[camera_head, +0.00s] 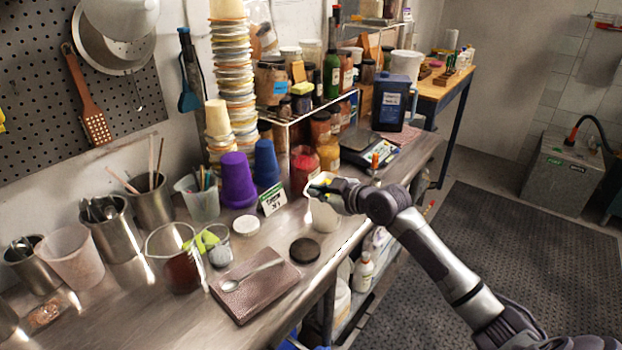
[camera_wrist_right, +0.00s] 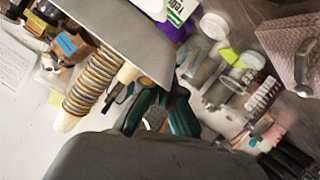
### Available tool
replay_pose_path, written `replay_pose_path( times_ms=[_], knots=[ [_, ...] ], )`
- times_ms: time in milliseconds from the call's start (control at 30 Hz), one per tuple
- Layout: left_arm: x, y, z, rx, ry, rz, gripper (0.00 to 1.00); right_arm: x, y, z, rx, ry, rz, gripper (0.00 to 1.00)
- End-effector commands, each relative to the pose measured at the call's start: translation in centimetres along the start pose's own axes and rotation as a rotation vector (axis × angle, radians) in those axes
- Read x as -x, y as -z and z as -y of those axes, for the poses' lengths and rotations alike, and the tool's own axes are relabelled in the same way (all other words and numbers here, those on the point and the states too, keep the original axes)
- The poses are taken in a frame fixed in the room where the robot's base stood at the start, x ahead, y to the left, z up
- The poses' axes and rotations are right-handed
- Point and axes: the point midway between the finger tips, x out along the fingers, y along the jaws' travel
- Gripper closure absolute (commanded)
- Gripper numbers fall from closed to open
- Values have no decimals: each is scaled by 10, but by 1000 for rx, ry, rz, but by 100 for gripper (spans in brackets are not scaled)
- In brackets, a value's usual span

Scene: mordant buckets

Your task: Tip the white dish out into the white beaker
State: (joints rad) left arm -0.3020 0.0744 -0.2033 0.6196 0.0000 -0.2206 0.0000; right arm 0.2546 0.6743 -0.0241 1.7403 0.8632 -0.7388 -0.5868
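My right gripper (camera_head: 328,190) is at the rim of a white open container (camera_head: 323,215) near the table's front edge; this looks like the white beaker. In the right wrist view the dark and teal fingers (camera_wrist_right: 162,112) show partly, beside a large pale grey wall (camera_wrist_right: 115,30). I cannot tell whether this wall is the dish or the beaker, nor whether the fingers hold it. I cannot make out the white dish for certain. A flat white round piece (camera_head: 246,225) lies on the table. My left gripper is out of view.
A brown book (camera_head: 255,292) with a spoon (camera_head: 252,276) and a black disc (camera_head: 304,250) lie in front. A label card (camera_head: 272,199), purple cup (camera_head: 237,182) and jars stand behind. Glass beakers (camera_head: 172,262) and metal pots fill the left.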

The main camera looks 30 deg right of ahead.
Motion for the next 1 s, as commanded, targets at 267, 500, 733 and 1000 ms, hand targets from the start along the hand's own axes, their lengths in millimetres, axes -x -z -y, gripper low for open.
replay_pose_path(
  times_ms=[267,500,733,1000],
  knots=[
    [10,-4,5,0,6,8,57,2,7,-21,-29,10,24,100],
    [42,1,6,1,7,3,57,-2,1,-18,-126,105,140,100],
    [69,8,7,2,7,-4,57,-2,6,-22,-187,166,214,100],
    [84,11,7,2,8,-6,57,-4,7,-24,-236,214,273,100]
  ],
)
